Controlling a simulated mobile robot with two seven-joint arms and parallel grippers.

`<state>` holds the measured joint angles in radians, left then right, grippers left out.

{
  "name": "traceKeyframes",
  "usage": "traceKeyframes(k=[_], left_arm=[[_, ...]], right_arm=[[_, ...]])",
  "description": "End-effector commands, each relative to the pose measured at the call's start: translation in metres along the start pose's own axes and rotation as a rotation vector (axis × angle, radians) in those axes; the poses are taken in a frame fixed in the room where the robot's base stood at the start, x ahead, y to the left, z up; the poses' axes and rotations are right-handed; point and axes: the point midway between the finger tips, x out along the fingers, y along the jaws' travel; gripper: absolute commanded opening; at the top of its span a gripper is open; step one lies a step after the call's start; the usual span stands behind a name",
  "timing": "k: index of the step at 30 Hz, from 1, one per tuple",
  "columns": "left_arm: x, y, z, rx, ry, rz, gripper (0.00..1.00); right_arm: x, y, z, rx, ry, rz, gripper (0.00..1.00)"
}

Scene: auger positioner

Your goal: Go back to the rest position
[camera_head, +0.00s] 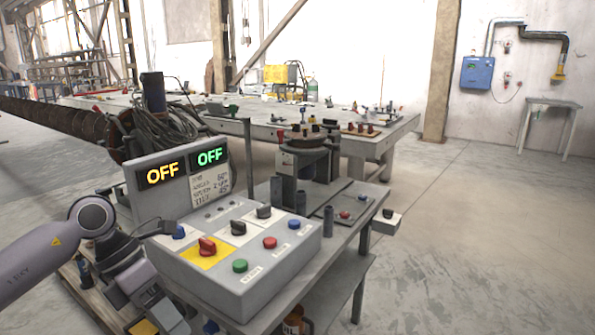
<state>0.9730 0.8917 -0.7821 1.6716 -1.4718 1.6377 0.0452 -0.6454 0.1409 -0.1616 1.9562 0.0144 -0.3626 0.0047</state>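A grey control box (240,270) stands on a metal table. Its top carries a red knob (207,246) on a yellow plate, black knobs, a blue knob (179,232), and red, green and blue buttons. An upright display panel (183,172) behind it reads OFF in yellow and OFF in green. My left arm comes in from the left and bends down at the box's left side. The dark end of my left gripper (158,229) is close to the blue knob; I cannot tell whether it touches or how its fingers stand. My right gripper is out of view.
The metal table (357,262) also holds a round clamp fixture (305,158) and a plate with small buttons. A long workbench (400,128) with a large auger (50,114) stands behind. A small side table (549,103) is at the back right. The floor at the right is clear.

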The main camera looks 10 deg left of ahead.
Motion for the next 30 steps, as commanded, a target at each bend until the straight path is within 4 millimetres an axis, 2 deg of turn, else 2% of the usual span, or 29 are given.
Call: traceKeyframes(k=[1, 3, 6, 10, 14, 16, 19, 23, 26, 29, 30], left_arm=[[0.020, -0.021, 0.007, 0.004, -0.040, -0.108, 0.70], [0.040, -0.050, 0.018, -0.006, -0.114, -0.261, 0.70], [0.059, -0.090, 0.033, -0.062, -0.230, -0.483, 0.70], [0.068, -0.129, 0.050, -0.201, -0.385, -0.759, 0.70], [0.065, -0.147, 0.065, -0.413, -0.541, -1.007, 0.70], [0.062, -0.148, 0.070, -0.554, -0.621, -1.124, 0.70], [0.062, -0.135, 0.073, -0.789, -0.732, -1.266, 0.70], [0.071, -0.104, 0.065, -1.146, -0.859, -1.400, 0.70], [0.090, -0.074, 0.046, -1.453, -0.940, -1.458, 0.70], [0.117, -0.045, 0.014, -1.782, -1.001, -1.471, 0.70], [0.131, -0.035, -0.002, -1.919, -1.018, -1.464, 0.70]], right_arm=[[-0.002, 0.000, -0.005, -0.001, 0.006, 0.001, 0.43], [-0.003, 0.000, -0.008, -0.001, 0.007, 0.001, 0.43], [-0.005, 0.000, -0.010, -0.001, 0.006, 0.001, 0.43], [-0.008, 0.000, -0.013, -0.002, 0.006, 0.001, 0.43], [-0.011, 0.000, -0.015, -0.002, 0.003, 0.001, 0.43], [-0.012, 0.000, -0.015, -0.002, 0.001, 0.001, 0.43], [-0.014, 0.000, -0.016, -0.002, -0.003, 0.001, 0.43], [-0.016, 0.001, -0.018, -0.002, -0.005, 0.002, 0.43], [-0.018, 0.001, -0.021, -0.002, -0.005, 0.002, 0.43], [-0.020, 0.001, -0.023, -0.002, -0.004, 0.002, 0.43], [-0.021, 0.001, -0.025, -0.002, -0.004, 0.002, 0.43]])
